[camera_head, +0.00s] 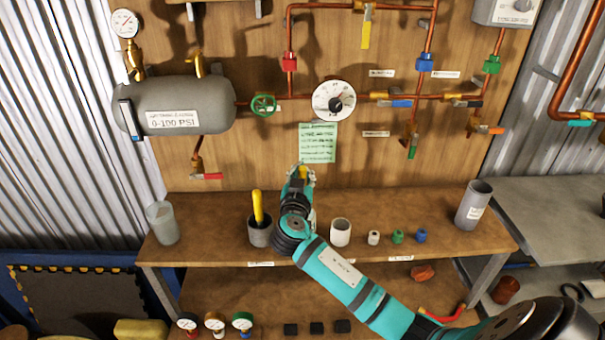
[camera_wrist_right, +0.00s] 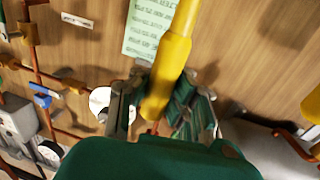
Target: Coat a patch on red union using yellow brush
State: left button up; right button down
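The red union (camera_head: 289,61) is a red fitting on the upright copper pipe at the upper middle of the wooden panel. My right gripper (camera_head: 302,172) is in front of the panel, well below the red union and just under the green note. A yellow brush handle (camera_wrist_right: 172,60) lies between its fingers in the right wrist view, and the gripper looks shut on it. The bristles cannot be made out. A second yellow handle (camera_head: 258,207) stands in a dark cup (camera_head: 260,236) on the bench. My left gripper is not in view.
A grey tank (camera_head: 177,104) juts out at left. The bench holds a white cup (camera_head: 341,232) and small fittings.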

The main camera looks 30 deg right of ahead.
jog(key=shift+f, duration=0.35)
dwell(0.7)
jog(key=shift+r, duration=0.1)
notch_tip(320, 180, up, 7)
jog(key=p, duration=0.3)
dwell(0.5)
dwell(0.6)
